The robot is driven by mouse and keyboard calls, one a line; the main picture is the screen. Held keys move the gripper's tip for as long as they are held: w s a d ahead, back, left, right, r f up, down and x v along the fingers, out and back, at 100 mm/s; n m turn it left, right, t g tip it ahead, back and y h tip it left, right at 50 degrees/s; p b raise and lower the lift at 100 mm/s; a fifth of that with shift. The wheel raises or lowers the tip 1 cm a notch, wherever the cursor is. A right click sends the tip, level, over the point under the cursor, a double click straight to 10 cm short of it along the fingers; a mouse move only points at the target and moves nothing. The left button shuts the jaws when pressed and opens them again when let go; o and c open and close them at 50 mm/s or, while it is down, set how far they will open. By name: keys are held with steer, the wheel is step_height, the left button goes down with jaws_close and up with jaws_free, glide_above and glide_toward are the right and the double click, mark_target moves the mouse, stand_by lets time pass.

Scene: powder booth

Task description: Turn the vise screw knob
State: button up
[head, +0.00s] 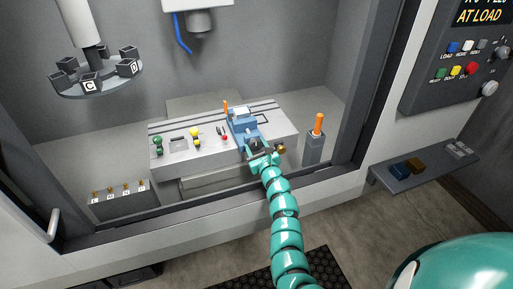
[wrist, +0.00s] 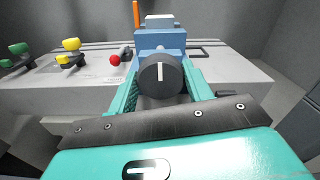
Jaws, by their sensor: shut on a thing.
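The vise (head: 241,122) is blue and stands on the slotted grey bench in the booth. In the wrist view the vise (wrist: 160,40) shows straight ahead. Its screw knob (wrist: 160,75) is dark and round with a white line standing about vertical on its face. My gripper (wrist: 160,92) has one teal finger on each side of the knob and is shut on it. In the head view my gripper (head: 263,157) is at the front of the vise, and it hides most of the knob.
Green (head: 158,145) and yellow (head: 195,137) clamps and a red ball knob (wrist: 115,60) are left of the vise. An orange-handled tool (head: 318,124) stands in a grey post to the right. The booth's front sill (head: 200,207) runs below my arm.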

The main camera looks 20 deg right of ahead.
steer(key=n+b, duration=0.2)
steer(key=n, duration=0.2)
steer(key=shift+f+n, duration=0.15)
steer(key=shift+n, duration=0.15)
steer(key=n+b, duration=0.1)
steer(key=n, duration=0.1)
steer(key=shift+n+b, duration=0.4)
steer(key=n+b, duration=0.1)
steer(key=n, duration=0.1)
steer(key=n+b, duration=0.1)
steer(key=n, duration=0.1)
steer(key=n+b, duration=0.2)
steer(key=shift+a+f, duration=0.15)
steer(key=shift+f, duration=0.1)
steer(key=n+b, duration=0.3)
steer(key=n, duration=0.2)
steer(key=shift+f+b, duration=0.1)
steer(key=shift+b, duration=0.3)
steer(key=n+b, duration=0.2)
steer(key=shift+n+b, duration=0.3)
steer(key=shift+b, duration=0.05)
steer(key=shift+f+n+b, duration=0.1)
steer(key=shift+n+b, duration=0.8)
steer(key=shift+b, duration=0.05)
steer(key=n+b, duration=0.3)
steer(key=shift+r, duration=0.2)
